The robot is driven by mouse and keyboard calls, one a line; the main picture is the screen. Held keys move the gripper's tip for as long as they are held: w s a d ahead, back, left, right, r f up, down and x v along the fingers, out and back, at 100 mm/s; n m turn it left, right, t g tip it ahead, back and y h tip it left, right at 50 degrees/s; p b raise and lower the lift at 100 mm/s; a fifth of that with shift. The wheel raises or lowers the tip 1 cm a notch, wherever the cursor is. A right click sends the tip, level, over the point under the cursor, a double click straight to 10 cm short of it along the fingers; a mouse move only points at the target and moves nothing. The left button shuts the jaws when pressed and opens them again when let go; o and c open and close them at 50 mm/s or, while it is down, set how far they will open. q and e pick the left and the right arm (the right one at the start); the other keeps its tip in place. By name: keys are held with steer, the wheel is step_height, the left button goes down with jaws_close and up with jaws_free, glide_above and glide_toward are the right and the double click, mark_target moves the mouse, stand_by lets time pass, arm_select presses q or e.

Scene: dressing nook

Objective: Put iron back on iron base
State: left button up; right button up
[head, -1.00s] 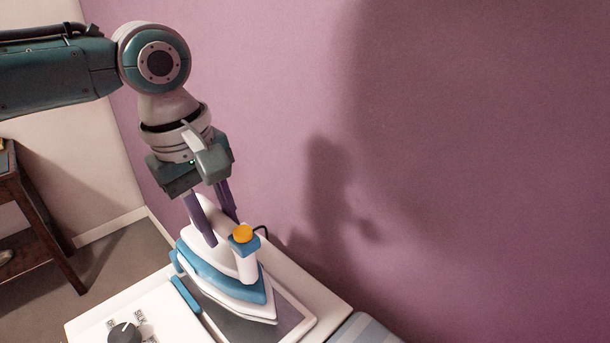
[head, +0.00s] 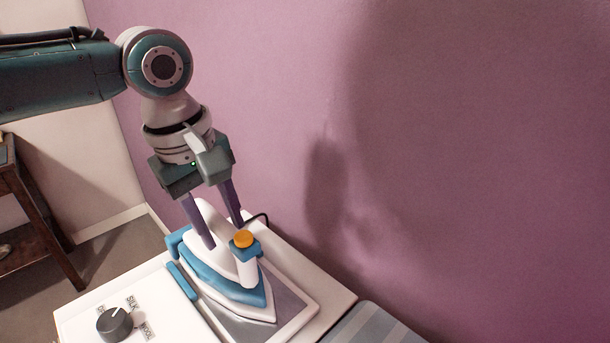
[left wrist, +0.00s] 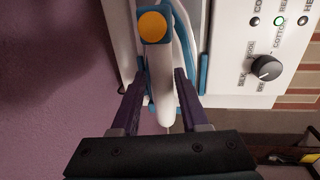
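The white and blue iron (head: 225,279) with an orange button sits flat on the grey metal plate of the iron base (head: 297,303), and appears to rest on it. My left gripper (head: 226,236) points down from above, its two purple fingers on either side of the iron's white handle. In the left wrist view the handle (left wrist: 163,100) lies between the fingers with narrow gaps, so the gripper looks open around it. The far finger's tip is partly hidden behind the handle. My right gripper is not in view.
The base's white panel carries a dark dial (head: 115,325) and a blue strip (head: 182,281) beside the iron. A black cord (head: 258,216) loops behind the iron. A purple wall (head: 450,150) stands close behind. A striped surface (head: 372,325) lies at right, a wooden table (head: 40,215) at left.

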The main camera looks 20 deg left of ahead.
arm_select(q)
steer(key=o, duration=0.3)
steer(key=shift+s+f, duration=0.1)
